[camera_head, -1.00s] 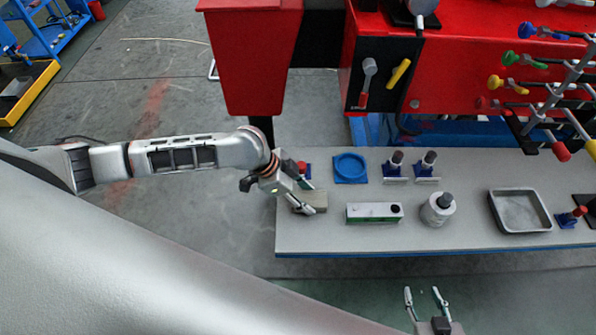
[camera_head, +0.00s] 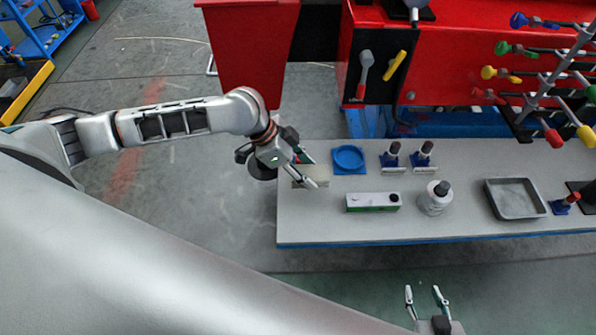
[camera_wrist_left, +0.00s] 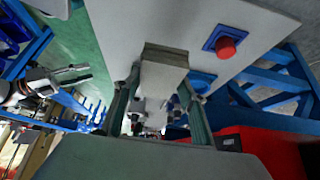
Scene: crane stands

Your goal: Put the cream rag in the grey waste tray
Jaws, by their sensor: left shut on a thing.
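The cream rag (camera_head: 316,170) is a pale, folded, block-like bundle at the left end of the grey table. My left gripper (camera_head: 309,169) is shut on it. In the left wrist view the rag (camera_wrist_left: 164,66) sits between the two fingertips. I cannot tell exactly how far it is above the table. The grey waste tray (camera_head: 515,198), shallow and rectangular, lies empty at the table's right part, well away from the rag. My right gripper (camera_head: 423,291) is open and empty below the table's front edge.
Between rag and tray stand a white-and-green box (camera_head: 373,202) and a white bottle (camera_head: 435,199) with a dark cap. Behind are a blue round dish (camera_head: 348,158) and two dark-topped blue pieces (camera_head: 391,155).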

